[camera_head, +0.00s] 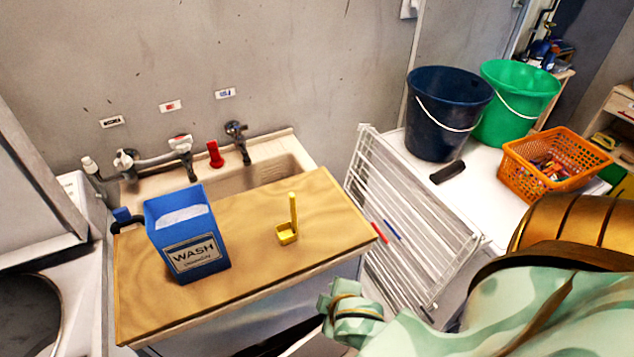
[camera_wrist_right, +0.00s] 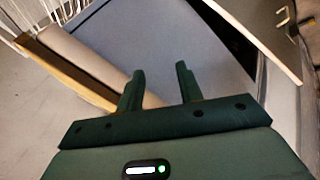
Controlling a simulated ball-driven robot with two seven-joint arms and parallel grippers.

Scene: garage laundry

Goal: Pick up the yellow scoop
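The yellow scoop (camera_head: 287,233) rests on the wooden board (camera_head: 250,268) over the sink, with its handle standing upright. A blue box labelled WASH (camera_head: 188,234), with white powder inside, stands on the board to the left of the scoop. My right arm comes in at the lower right of the head view, and its gripper does not show there. In the right wrist view my right gripper (camera_wrist_right: 160,88) has its two fingers apart with nothing between them. The scoop does not show in that wrist view. My left gripper is in neither view.
A white folding drying rack (camera_head: 405,225) leans right of the board. Beyond it, a dark blue bucket (camera_head: 445,115), a green bucket (camera_head: 520,95) and an orange basket (camera_head: 520,180) stand on a white top. Taps (camera_head: 181,147) line the wall behind the sink (camera_head: 255,177).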

